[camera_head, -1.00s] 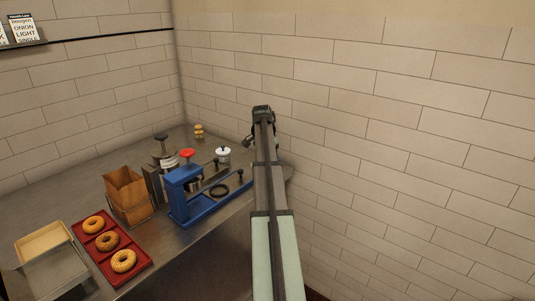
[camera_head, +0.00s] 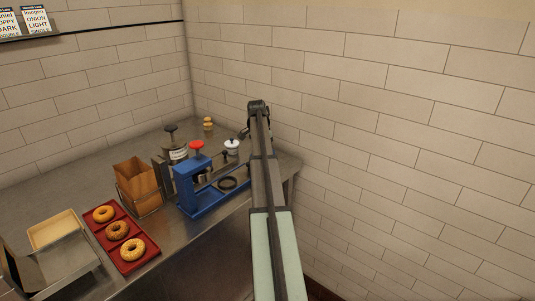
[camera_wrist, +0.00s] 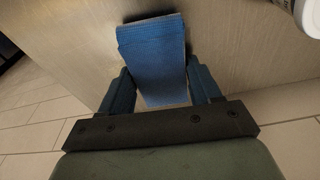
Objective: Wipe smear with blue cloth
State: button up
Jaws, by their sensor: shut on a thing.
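The blue cloth (camera_wrist: 152,45) shows in the wrist view as a folded, textured pad. My gripper (camera_wrist: 162,88) is shut on it, with a dark blue finger on each side and the cloth reaching out past the fingertips. In the head view my own arm hides most of my gripper and the cloth, at the counter's far right end by the tiled wall. I cannot make out a smear in either view. I cannot tell whether the cloth touches the counter (camera_wrist: 70,40).
A blue press (camera_head: 190,190), a white-lidded jar (camera_head: 232,147) and a dark-topped canister (camera_head: 174,150) stand left of my arm. Further left are a paper bag (camera_head: 137,183), a red tray (camera_head: 137,262) with bagels and a pale tray (camera_head: 55,230). A tiled wall bounds the right.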

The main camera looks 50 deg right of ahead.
jog(key=w, duration=0.3)
jog(key=shift+w, duration=0.15)
jog(key=shift+s, duration=5.2)
jog(key=shift+s+r, duration=0.1)
jog(key=shift+s, duration=0.1)
notch_tip(320, 180, up, 8)
jog(key=shift+w, duration=0.15)
